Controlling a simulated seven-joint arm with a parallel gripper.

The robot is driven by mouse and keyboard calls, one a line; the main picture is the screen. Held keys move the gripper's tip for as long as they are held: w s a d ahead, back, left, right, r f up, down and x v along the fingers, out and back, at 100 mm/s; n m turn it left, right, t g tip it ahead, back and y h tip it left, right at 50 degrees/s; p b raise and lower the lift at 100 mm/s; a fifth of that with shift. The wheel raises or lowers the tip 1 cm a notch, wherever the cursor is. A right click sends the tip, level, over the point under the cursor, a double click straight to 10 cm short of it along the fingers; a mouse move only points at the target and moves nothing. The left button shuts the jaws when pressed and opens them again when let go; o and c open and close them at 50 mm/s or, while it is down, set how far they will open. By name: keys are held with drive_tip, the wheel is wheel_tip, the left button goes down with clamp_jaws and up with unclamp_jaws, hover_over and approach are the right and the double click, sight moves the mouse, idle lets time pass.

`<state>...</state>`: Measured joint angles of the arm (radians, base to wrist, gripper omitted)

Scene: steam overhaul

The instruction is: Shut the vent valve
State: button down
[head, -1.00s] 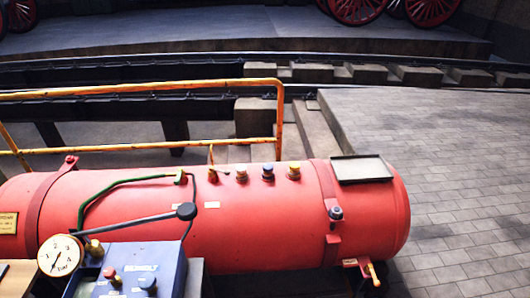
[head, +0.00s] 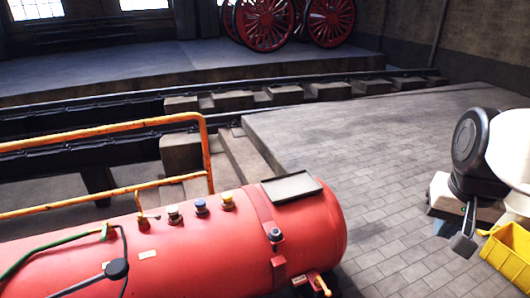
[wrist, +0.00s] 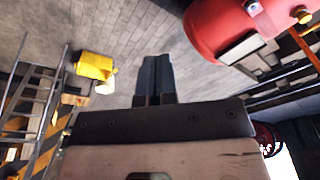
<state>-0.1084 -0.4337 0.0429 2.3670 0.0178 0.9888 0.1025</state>
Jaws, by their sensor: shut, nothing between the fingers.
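A red horizontal tank (head: 200,255) carries the valve fittings. Another fitting with an orange handle (head: 322,285) is low at the tank's right end, cut by the lower edge. I cannot tell which is the vent valve, nor whether any is open. In the wrist view my gripper (wrist: 157,58) is shut and empty over paved floor, apart from the tank (wrist: 225,25), which is at the upper right.
A flat grey tray (head: 291,187) lies on the tank's right end. A yellow railing (head: 205,150) runs behind the tank, with steps beyond. A yellow crate (head: 510,255) is at the right edge. Paved floor between tank and crate is clear. A metal ladder or rack (wrist: 30,105) shows in the wrist view.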

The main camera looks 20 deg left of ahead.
drive_tip(key=w+a+r, duration=0.3)
drive_tip(key=w+a, duration=0.5)
drive_tip(key=w, duration=0.2)
drive_tip(key=w+a+f+g, duration=0.1)
drive_tip(key=w+a+f, duration=0.1)
drive_tip(key=w+a, duration=0.65)
drive_tip(key=w+a+f+g, duration=0.15)
drive_tip(key=w+a, duration=0.35)
drive_tip(key=a, duration=0.7)
drive_tip(key=w+a+f, duration=0.2)
drive_tip(key=w+a, duration=0.4)
drive_tip(key=a, duration=0.5)
drive_tip(key=a+f+n+g, duration=0.1)
drive_tip(key=a+f, duration=0.5)
drive_tip(key=a, duration=0.6)
drive_tip(key=a+f+g, duration=0.1)
drive_tip(key=a+f, duration=0.5)
drive_tip(key=a, duration=0.5)
drive_tip(key=a+f+n, duration=0.1)
drive_tip(key=a+f, duration=0.5)
drive_tip(key=a, duration=0.6)
drive_tip(key=s+a+f, duration=0.3)
drive_tip(key=a+f, duration=0.2)
drive_tip(key=a, duration=0.1)
drive_tip(key=s+a+f+h, duration=0.1)
drive_tip(key=s+a+f, duration=0.2)
drive_tip(key=a+f, duration=0.2)
drive_tip(key=shift+s+a+g, duration=0.35)
drive_tip(key=shift+a+g, duration=0.1)
drive_tip(key=shift+a, duration=0.8)
